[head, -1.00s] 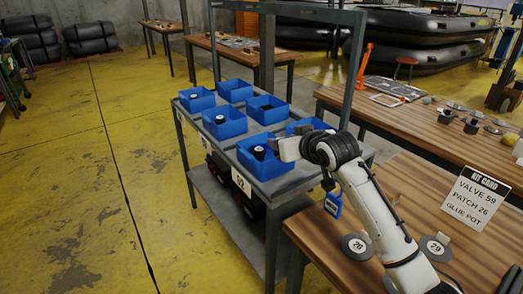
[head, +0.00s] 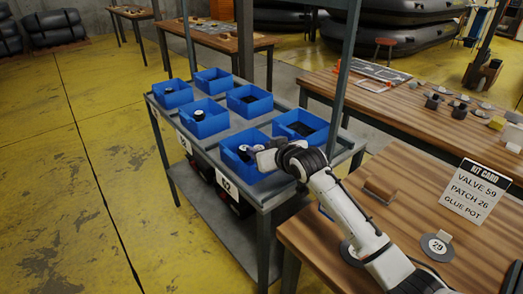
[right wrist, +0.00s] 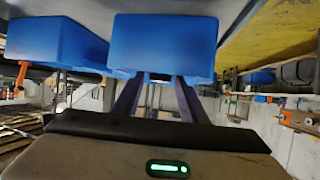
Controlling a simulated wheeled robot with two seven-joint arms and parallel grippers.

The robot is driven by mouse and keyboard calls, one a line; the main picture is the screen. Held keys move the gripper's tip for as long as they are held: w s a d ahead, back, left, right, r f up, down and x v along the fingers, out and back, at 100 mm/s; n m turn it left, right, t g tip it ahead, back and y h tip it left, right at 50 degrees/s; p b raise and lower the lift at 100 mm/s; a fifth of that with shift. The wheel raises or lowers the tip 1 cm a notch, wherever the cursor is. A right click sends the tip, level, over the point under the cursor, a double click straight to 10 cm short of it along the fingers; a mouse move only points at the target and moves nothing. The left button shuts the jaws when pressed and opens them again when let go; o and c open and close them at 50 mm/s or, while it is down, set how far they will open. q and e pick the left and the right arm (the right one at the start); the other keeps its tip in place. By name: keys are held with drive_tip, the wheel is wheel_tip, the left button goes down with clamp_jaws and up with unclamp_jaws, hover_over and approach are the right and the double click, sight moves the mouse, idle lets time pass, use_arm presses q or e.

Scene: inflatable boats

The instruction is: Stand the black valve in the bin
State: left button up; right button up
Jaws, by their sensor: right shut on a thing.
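The black valve (head: 244,150) is a small dark piece with a pale top, at the front-left blue bin (head: 230,165) on the grey cart. My right gripper (head: 262,157) is at this bin, beside the valve, and shut on it. The jaws' grip is partly hidden by the wrist, and I cannot tell whether the valve touches the bin floor. My left gripper is not in view.
Other blue bins (head: 204,128) stand on the cart; some hold small dark pieces. A post (head: 345,80) of the cart frame rises right of the bins. The wooden table (head: 400,195) at right bears a kit card (head: 476,192) and a disc marked 29 (head: 437,246).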

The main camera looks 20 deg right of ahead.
drive_tip(key=shift+f, duration=0.15)
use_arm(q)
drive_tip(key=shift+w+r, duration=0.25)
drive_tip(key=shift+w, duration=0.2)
use_arm(e)
drive_tip(key=shift+f, duration=0.55)
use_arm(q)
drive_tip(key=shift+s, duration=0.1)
use_arm(e)
drive_tip(key=shift+f, duration=0.1)
drive_tip(key=o, duration=1)
drive_tip(key=shift+s+f, duration=0.1)
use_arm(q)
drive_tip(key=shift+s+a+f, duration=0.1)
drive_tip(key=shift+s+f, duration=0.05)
use_arm(e)
drive_tip(key=shift+o, duration=0.2)
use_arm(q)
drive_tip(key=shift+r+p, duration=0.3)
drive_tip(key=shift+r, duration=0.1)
use_arm(e)
drive_tip(key=r+v, duration=0.1)
drive_tip(key=v, duration=1.1)
drive_tip(key=shift+r, duration=0.25)
